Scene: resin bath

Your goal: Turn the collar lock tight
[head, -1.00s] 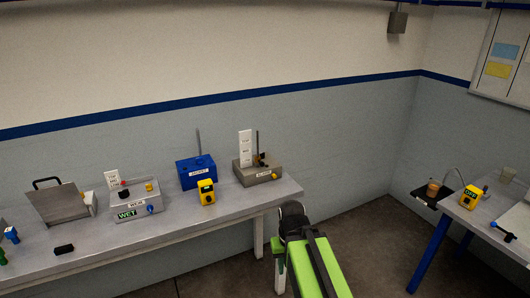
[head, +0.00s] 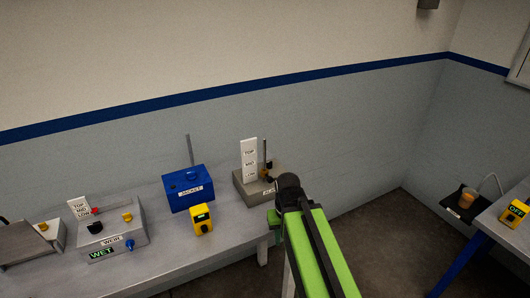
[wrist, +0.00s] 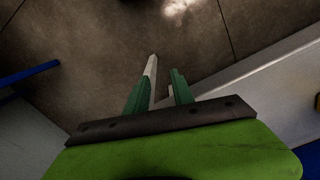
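The grey box (head: 246,190) at the back right of the bench bears a thin upright rod (head: 265,151) and a white TOP/MID/LOW sign (head: 249,160). A small dark collar (head: 268,165) sits low on the rod; its lock is too small to make out, and my arm partly covers the box's right side. My gripper shows in the wrist view (wrist: 163,77) with two green fingers apart and nothing between them. It points down over the floor beside the bench; its fingers are hardly visible in the head view.
A blue JACKET box (head: 186,186) and a yellow device (head: 201,219) stand left of the grey box. The WEIR box (head: 120,230) with a WET display is farther left. A second bench (head: 508,231) stands at right. Floor (head: 385,240) lies between the benches.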

